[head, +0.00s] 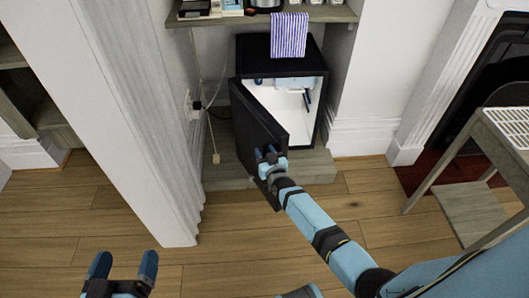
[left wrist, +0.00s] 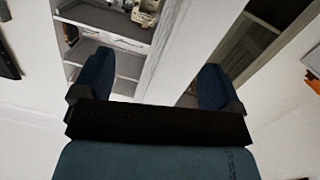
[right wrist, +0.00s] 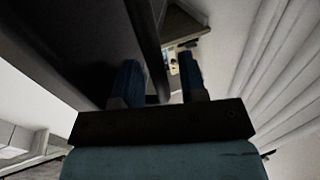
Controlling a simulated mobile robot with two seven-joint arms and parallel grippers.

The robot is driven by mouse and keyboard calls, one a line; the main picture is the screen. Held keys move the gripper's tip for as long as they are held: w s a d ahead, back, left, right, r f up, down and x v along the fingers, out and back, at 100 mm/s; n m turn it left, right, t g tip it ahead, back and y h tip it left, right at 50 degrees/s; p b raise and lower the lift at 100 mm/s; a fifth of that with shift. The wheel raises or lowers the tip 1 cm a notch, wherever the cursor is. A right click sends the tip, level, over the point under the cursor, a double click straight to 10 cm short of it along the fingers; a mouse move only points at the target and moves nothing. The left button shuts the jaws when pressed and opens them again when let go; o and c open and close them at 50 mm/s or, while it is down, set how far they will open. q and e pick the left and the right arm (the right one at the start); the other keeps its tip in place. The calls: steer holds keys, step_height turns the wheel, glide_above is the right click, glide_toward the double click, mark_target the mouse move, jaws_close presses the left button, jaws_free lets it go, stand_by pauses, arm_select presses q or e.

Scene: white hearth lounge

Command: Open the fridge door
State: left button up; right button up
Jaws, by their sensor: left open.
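The small black fridge (head: 300,67) stands on a low ledge under a shelf. Its door (head: 250,125) is partly open, swung out from the left side, and the white interior (head: 285,98) shows. My right gripper (head: 267,154) is at the front of the door near its free edge. In the right wrist view the dark door (right wrist: 75,45) fills the upper left, and a dark edge runs between the parted fingers (right wrist: 160,85). Contact is unclear. My left gripper (head: 122,268) is open and empty at the lower left, away from the fridge.
A white wall end (head: 125,110) stands left of the fridge. A cable and plug (head: 215,157) hang beside the door. A striped towel (head: 289,35) hangs from the shelf above. A small table (head: 490,140) is at right.

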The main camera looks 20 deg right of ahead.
steer(key=shift+s, duration=0.15)
steer(key=shift+s, duration=0.3)
arm_select(q)
steer(key=s+a+f+g+y+p, duration=0.2)
steer(key=a+f+g+p, duration=0.1)
steer(key=f, duration=0.3)
steer(key=shift+s+f+p, duration=0.2)
steer(key=shift+f+p, duration=0.05)
steer(key=shift+p, duration=0.1)
arm_select(e)
steer(key=s, duration=1.3)
steer(key=shift+a, duration=0.25)
arm_select(q)
steer(key=shift+a, duration=0.1)
